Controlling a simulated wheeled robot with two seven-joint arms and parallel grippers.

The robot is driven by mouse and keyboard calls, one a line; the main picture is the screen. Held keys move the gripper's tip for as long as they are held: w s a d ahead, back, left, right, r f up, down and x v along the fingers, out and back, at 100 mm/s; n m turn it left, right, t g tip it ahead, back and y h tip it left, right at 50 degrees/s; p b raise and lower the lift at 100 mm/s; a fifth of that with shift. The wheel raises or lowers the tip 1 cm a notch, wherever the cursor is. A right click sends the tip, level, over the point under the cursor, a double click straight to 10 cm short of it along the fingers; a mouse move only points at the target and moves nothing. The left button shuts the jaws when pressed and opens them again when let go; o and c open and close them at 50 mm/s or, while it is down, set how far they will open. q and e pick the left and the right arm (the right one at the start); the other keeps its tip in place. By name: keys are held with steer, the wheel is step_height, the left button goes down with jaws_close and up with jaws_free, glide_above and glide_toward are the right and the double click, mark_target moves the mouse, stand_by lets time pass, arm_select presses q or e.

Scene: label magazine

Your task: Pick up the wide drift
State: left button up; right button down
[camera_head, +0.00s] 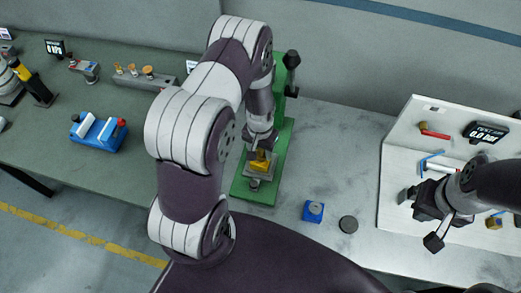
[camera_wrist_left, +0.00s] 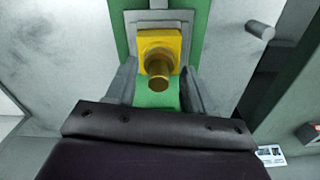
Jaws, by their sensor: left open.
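I cannot tell for certain which thing is the wide drift. A grey rack (camera_head: 150,80) on the left bench holds three brass-topped pieces (camera_head: 148,71), which may be drifts. My left gripper (camera_head: 260,148) is over the green press base (camera_head: 258,190), at a yellow block (camera_head: 262,163). In the left wrist view the left gripper (camera_wrist_left: 160,92) is open, its fingers on either side of a brass cylinder (camera_wrist_left: 159,78) that sticks out of the yellow block (camera_wrist_left: 172,42). Contact is not visible. My right gripper (camera_head: 420,218) is open and empty at the white station.
A blue fixture (camera_head: 98,132) and a small clamp-like device (camera_head: 85,68) stand on the green bench. A blue block (camera_head: 313,211) and a dark disc (camera_head: 348,224) lie on the grey table. The white test station (camera_head: 395,180) is at the right. Grey tabletop behind the blue block is clear.

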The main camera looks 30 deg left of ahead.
arm_select(q)
steer(key=shift+f, duration=0.15)
steer(key=shift+w, duration=0.1)
steer(key=shift+d, duration=0.15)
jaws_close()
